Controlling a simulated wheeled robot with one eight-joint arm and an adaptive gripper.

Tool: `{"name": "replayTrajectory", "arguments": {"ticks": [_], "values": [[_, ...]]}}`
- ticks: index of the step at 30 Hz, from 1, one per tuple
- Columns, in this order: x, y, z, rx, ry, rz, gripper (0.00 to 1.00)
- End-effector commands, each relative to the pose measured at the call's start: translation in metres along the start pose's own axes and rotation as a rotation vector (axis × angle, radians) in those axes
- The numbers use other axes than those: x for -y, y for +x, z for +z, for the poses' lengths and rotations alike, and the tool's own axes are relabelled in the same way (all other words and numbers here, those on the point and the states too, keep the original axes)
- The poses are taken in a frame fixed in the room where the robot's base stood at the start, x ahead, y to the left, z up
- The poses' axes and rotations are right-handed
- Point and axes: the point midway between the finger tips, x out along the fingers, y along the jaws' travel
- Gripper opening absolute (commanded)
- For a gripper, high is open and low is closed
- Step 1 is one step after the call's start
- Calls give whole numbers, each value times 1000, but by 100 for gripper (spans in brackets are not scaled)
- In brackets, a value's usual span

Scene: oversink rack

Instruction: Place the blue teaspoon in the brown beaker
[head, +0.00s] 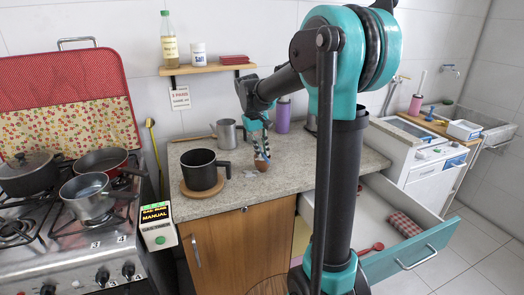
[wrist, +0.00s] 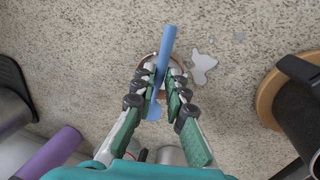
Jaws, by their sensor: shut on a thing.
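The blue teaspoon (wrist: 167,45) is held between the fingers of my gripper (wrist: 163,75), its long handle slanting across the wrist view and its wider end (wrist: 153,112) towards my palm side. In the head view my gripper (head: 260,150) points down over the worktop. The brown beaker (head: 262,165) stands on the worktop directly under the fingertips. In the wrist view only parts of its rim (wrist: 183,66) show around the fingers. The fingers and spoon hide most of the beaker, and I cannot tell whether the spoon reaches inside it.
A black pot (head: 201,170) on a round wooden board (head: 188,190) stands left of the beaker. A metal jug (head: 226,133) and a purple cylinder (head: 283,117) stand behind. Small wet patches (wrist: 203,66) lie near the beaker. An open drawer (head: 385,262) juts out at right.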

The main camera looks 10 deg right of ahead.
Motion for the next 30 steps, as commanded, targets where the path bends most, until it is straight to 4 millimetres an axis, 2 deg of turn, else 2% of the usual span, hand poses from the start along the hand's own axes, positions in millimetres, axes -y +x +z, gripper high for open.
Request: {"name": "replayTrajectory", "arguments": {"ticks": [7,8,13,23,26,30], "values": [[1,3,0,0,0,0,0],[1,3,0,0,0,0,14],[1,3,0,0,0,0,33],[0,1,0,0,0,0,33],[0,-7,0,0,-1,0,33],[0,-31,0,0,-1,0,33]]}}
